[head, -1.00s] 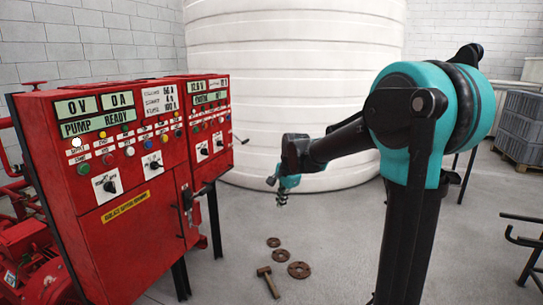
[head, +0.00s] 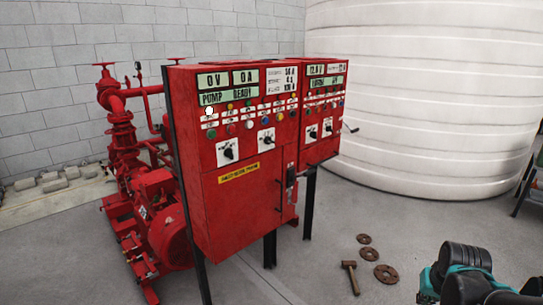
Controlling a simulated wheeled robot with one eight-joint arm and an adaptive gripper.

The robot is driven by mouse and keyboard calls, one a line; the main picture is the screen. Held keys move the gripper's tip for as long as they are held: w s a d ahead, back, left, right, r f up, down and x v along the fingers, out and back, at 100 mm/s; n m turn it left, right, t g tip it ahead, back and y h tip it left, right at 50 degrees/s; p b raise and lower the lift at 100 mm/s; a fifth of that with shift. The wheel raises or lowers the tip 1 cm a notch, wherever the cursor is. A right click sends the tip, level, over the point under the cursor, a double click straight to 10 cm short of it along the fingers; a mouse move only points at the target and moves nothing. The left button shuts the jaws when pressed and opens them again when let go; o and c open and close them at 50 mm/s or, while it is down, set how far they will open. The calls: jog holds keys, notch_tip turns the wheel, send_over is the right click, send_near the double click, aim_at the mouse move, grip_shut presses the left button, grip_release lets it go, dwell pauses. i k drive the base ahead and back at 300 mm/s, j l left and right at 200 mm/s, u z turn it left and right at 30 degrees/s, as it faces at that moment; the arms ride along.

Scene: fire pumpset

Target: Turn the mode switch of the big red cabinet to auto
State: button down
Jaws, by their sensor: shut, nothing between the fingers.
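The big red cabinet (head: 240,205) stands left of centre in the head view, its front with displays, lamps and buttons turned toward me. Two black rotary switches on white plates sit on its front: a left switch (head: 228,152) and a right switch (head: 267,138). Their labels are too small to read, so I cannot tell which is the mode switch or where it points. My arm's black and teal wrist part (head: 465,262) shows at the bottom right, well apart from the cabinet. My gripper's fingers are not visible.
A smaller red cabinet (head: 322,110) with two switches adjoins on the right. Red pump pipework (head: 122,150) stands at left. A hammer (head: 351,276) and rusty discs (head: 370,253) lie on the floor. A large white tank (head: 430,90) stands behind.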

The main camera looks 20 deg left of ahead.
aim_at(229, 153)
jog(key=u, duration=1.3)
